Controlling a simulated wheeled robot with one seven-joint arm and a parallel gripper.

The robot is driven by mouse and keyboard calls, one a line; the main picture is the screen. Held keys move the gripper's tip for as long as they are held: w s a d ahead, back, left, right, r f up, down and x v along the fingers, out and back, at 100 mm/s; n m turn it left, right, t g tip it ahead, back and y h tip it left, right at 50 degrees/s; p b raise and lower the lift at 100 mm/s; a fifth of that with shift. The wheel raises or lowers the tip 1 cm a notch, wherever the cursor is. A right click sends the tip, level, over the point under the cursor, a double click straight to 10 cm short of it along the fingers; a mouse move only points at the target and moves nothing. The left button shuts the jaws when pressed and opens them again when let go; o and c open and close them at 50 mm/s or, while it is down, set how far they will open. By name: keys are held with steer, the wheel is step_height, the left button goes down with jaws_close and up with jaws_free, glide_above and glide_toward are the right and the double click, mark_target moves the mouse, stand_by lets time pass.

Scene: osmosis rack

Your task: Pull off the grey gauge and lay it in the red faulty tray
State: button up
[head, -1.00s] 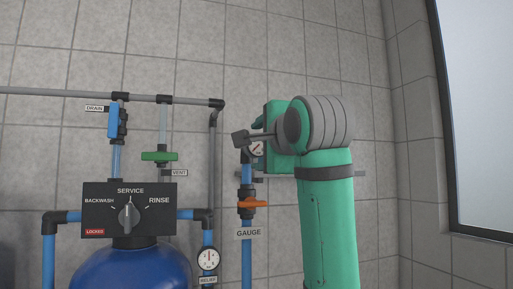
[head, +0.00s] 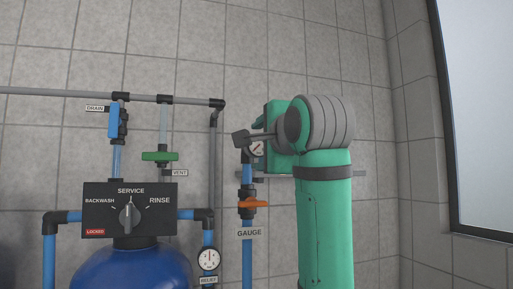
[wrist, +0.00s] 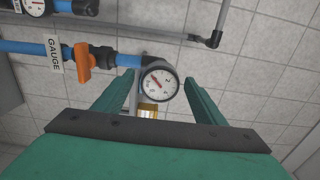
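The grey gauge (wrist: 160,84), with a white dial and dark rim, sits at the end of the blue pipe in the wrist view. In the head view the gauge (head: 257,149) is partly hidden by my arm. My gripper (wrist: 158,77) is open, with one finger on each side of the gauge. Gaps show between the fingers and the rim, so the gripper does not hold it. The red faulty tray is not in view.
An orange valve handle (head: 254,202) lies across the gauge pipe, above the GAUGE label (head: 250,233). A relief gauge (head: 208,259), the control box (head: 101,213) and the blue tank (head: 133,270) are to the left. A tiled wall (head: 290,60) stands behind.

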mark_target(259, 145)
steer(key=c, duration=1.3)
steer(key=shift+v, duration=3)
steer(key=shift+c, duration=0.2)
